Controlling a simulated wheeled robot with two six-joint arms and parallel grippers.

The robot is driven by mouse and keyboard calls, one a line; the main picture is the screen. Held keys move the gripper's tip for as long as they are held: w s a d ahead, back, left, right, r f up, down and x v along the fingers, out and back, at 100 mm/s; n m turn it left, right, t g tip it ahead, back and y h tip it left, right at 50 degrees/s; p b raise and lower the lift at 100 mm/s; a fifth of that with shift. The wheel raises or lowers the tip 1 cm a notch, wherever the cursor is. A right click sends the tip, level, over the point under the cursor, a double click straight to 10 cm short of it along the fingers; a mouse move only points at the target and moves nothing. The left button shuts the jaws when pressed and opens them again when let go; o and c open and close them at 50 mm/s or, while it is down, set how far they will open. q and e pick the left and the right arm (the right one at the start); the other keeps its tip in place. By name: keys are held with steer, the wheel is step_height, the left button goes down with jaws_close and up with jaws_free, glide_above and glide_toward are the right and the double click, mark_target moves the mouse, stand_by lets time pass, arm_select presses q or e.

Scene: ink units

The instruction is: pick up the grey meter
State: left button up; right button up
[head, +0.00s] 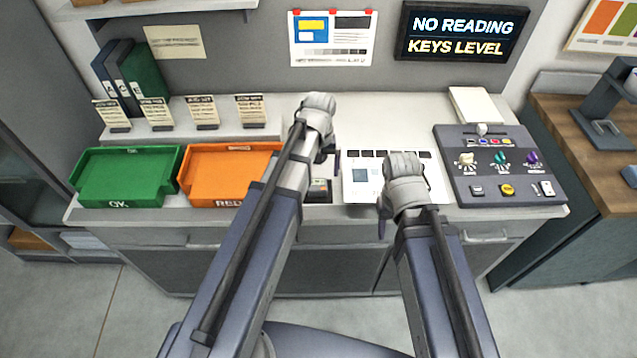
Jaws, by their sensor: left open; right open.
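A small dark grey device (319,188), which looks like the grey meter, lies on the worktop near its front edge. My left arm partly covers it, so its full outline is hidden. My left gripper (326,152) is above the worktop just behind and over the device. It is open, and no object shows in it. My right gripper (398,197) is open over the right part of a white printed sheet (361,184), to the right of the device. Nothing shows in it.
A green tray (127,150) and an orange tray (232,155) stand on the left. A grey control console (470,185) with knobs and buttons stands on the right. A wall display (462,32) reads "NO READING KEYS LEVEL". The worktop behind the grippers is mostly clear.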

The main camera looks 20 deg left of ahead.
mark_target(318, 184)
arm_select(q)
steer(key=shift+f+b, duration=1.05)
steer(key=shift+f, duration=0.2)
steer(key=shift+f, duration=0.1)
steer(key=f+b, duration=0.5)
steer(key=shift+w+a, duration=0.15)
steer(key=shift+a, duration=0.15)
steer(key=c, duration=1.4)
steer(key=shift+r, duration=0.1)
